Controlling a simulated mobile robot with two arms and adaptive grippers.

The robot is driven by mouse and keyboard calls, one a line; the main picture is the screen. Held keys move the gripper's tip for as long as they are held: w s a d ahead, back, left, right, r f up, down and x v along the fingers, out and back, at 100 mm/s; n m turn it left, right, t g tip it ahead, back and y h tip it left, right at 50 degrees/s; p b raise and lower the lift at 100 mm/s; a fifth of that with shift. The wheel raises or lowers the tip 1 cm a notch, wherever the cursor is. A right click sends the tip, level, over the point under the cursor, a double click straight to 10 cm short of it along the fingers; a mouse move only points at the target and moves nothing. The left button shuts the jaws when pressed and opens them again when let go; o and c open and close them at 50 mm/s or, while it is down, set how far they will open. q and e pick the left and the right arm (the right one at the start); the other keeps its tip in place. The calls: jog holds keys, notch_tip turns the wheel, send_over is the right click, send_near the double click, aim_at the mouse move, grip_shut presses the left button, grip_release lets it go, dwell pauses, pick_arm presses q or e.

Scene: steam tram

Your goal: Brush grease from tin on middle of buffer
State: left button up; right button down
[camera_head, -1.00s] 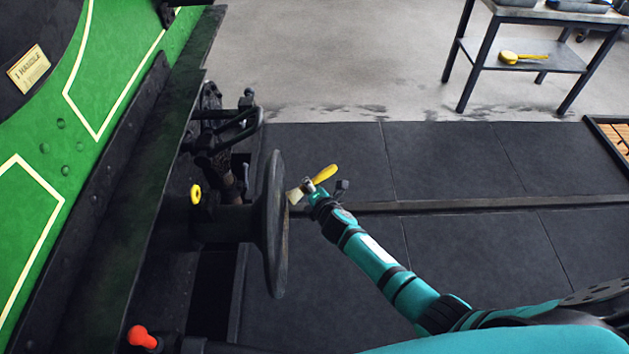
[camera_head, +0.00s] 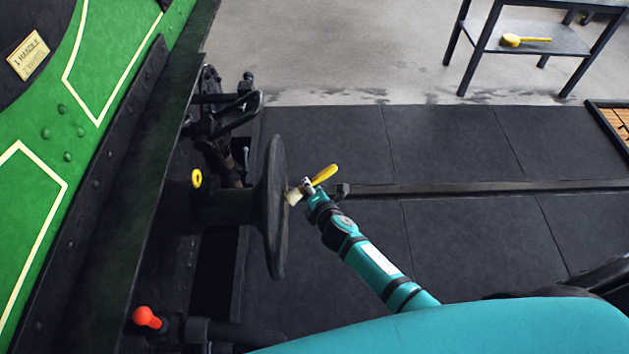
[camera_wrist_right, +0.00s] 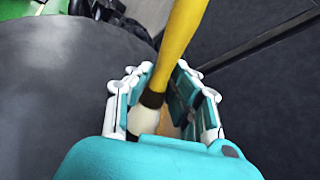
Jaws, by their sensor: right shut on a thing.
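The buffer (camera_head: 276,215) is a dark round disc seen almost edge-on in the head view, on a thick stem from the tram's front. My right gripper (camera_head: 309,190) is shut on a brush with a yellow handle (camera_head: 325,174) and pale bristles (camera_head: 293,197). The bristles are at the buffer's right face, near mid-height; I cannot tell whether they touch. In the right wrist view the brush (camera_wrist_right: 178,35) lies between the fingers of the gripper (camera_wrist_right: 165,95), with the buffer face (camera_wrist_right: 55,95) close on the left. No tin and no left gripper show.
The green tram front (camera_head: 110,60) fills the left side. A red-knobbed lever (camera_head: 146,317) and a yellow ring (camera_head: 196,179) are near the buffer.

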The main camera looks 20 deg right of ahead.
jog(key=shift+s+a, duration=1.4)
jog(key=shift+s, duration=3.05)
pick_arm(q)
jog(key=shift+w+d+r+p, duration=0.2)
jog(key=shift+d+r+p, duration=0.25)
jog(key=shift+r+p, duration=0.25)
jog(key=shift+w+d+r+p, duration=0.15)
jog(key=shift+d+r+p, duration=0.35)
jog(key=shift+r, duration=0.2)
pick_arm(e)
jog(key=shift+w+d+r, duration=0.25)
jog(key=shift+w+r, duration=0.1)
jog(key=shift+w, duration=0.25)
jog(key=shift+w+d+r, duration=0.2)
jog(key=shift+w+r, duration=0.15)
jog(key=shift+w, duration=0.2)
jog(key=shift+w+d+r, duration=0.25)
jog(key=shift+w+r, duration=0.1)
jog(key=shift+w, duration=0.25)
